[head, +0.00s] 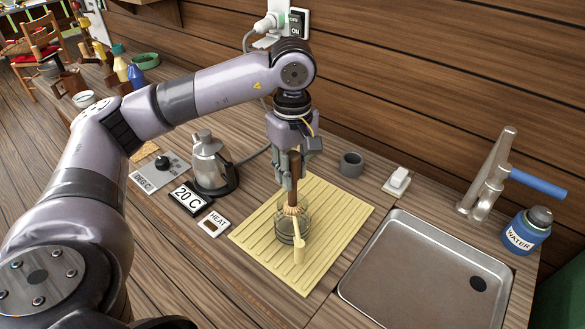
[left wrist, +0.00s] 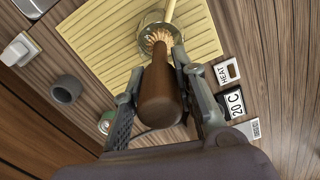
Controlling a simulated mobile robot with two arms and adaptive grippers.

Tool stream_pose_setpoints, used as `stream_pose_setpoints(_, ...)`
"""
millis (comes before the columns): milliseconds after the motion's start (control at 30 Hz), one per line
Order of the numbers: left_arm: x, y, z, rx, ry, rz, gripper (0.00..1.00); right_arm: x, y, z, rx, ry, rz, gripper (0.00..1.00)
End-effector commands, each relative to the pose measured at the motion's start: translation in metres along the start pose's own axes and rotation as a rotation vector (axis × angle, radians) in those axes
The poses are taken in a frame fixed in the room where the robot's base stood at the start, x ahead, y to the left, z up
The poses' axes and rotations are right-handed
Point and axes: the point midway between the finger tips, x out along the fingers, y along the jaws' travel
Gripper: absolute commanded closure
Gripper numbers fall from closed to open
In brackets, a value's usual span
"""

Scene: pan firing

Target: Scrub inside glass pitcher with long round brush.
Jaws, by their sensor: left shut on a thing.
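The glass pitcher (head: 283,236) stands upright on a yellow ribbed mat (head: 340,214), its pale handle facing the front right. My left gripper (head: 291,180) is above the pitcher, shut on the brown handle of the long round brush (head: 294,190). The brush points down, its tan bristles at the pitcher's mouth; how deep they reach is hard to tell. In the left wrist view, the brush handle (left wrist: 161,95) sits between the fingers, with the bristles at the pitcher's rim (left wrist: 144,27). My right gripper is not in view.
A metal sink (head: 420,275) with a tap (head: 490,180) lies right of the mat. A blue water bottle (head: 527,232) stands beyond it. A kettle (head: 211,162), a 20 C display (head: 188,198) and a HEAT switch (head: 213,223) are left. A grey cup (head: 351,164) and white soap (head: 398,180) sit behind.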

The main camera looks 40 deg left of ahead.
Motion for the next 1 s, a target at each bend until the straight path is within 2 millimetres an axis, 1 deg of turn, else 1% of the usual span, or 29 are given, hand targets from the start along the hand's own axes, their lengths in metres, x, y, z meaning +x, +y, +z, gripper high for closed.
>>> stream_pose_setpoints(33,0.009,0.0,0.0,0.001,0.0,0.0,1.0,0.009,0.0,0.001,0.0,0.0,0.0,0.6)
stream_pose_setpoints(533,0.052,0.0,0.0,0.001,-0.001,0.0,1.0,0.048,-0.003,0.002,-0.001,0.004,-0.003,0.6)
stream_pose_setpoints(700,0.059,0.0,0.0,0.001,-0.001,0.0,1.0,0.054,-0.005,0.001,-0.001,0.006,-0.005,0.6)
stream_pose_setpoints(1000,0.059,0.0,0.0,0.001,0.0,0.0,1.0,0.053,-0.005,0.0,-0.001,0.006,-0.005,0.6)
